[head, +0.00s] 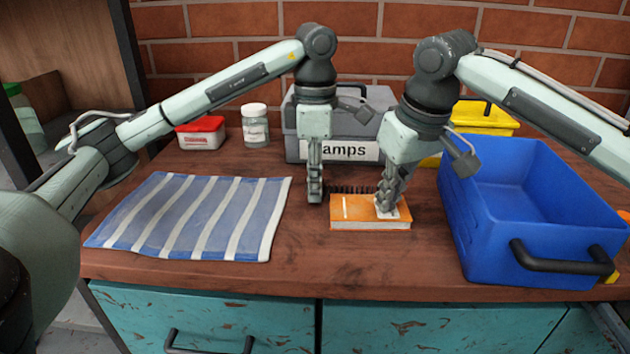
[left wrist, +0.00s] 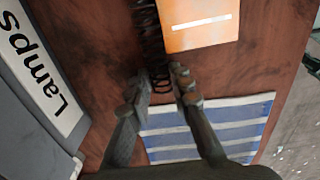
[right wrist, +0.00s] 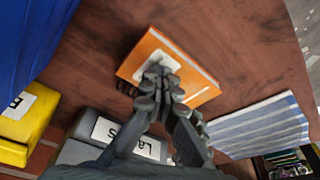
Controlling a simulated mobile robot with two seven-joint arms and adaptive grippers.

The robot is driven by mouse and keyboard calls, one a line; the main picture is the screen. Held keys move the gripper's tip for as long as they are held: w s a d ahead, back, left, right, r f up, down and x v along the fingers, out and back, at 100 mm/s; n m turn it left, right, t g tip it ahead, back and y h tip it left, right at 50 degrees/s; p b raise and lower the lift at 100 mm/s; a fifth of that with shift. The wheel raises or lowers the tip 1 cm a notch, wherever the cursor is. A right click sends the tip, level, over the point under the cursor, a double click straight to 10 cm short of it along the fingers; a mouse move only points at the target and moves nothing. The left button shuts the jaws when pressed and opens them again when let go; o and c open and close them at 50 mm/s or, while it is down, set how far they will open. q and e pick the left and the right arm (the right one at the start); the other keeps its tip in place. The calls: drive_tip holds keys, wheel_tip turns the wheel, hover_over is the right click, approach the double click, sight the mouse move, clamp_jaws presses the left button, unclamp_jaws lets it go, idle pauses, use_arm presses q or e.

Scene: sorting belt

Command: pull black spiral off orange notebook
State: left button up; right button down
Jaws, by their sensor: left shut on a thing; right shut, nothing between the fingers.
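The orange notebook (head: 358,211) lies flat on the wooden table, with a white strip on its cover; it also shows in the left wrist view (left wrist: 205,28). The black spiral (head: 350,189) runs along the notebook's far edge. In the left wrist view the spiral (left wrist: 152,45) sticks out past the notebook's end. My left gripper (head: 315,196) is shut on the spiral's protruding end. My right gripper (head: 388,207) is shut and empty, fingertips down at the white label on the cover; its fingers hide part of the label. Whether they press on it I cannot tell.
A blue-and-white striped cloth (head: 190,216) lies at left. A blue crate (head: 480,230) stands close on the right. Behind are a grey "Lamps" box (head: 300,150), a yellow bin (head: 485,118), a jar (head: 255,125) and a red-lidded container (head: 201,133). The table in front of the notebook is clear.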

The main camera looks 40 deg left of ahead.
use_arm(q)
drive_tip(key=shift+w+a+r, duration=0.1)
drive_tip(key=shift+w+r, duration=0.1)
drive_tip(key=shift+r, duration=0.15)
use_arm(e)
drive_tip(key=shift+s+f, duration=0.15)
drive_tip(key=shift+f, duration=0.4)
use_arm(q)
drive_tip(key=shift+w+a+r, duration=0.15)
drive_tip(key=shift+w+r, duration=0.05)
drive_tip(key=shift+r, duration=0.25)
drive_tip(key=shift+w+a+r, duration=0.15)
drive_tip(key=shift+w+r, duration=0.05)
drive_tip(key=shift+r, duration=0.25)
drive_tip(key=shift+w+f, duration=0.1)
drive_tip(key=shift+f, duration=0.05)
use_arm(e)
drive_tip(key=shift+r, duration=0.8)
wheel_tip(320, 180, up, 8)
drive_tip(key=s+d, duration=0.3)
drive_tip(key=d, duration=0.2)
drive_tip(key=s+d, duration=0.3)
drive_tip(key=d, duration=0.3)
drive_tip(key=s+d, duration=0.3)
drive_tip(key=d, duration=0.3)
drive_tip(key=shift+s+d, duration=0.25)
drive_tip(key=shift+s, duration=0.15)
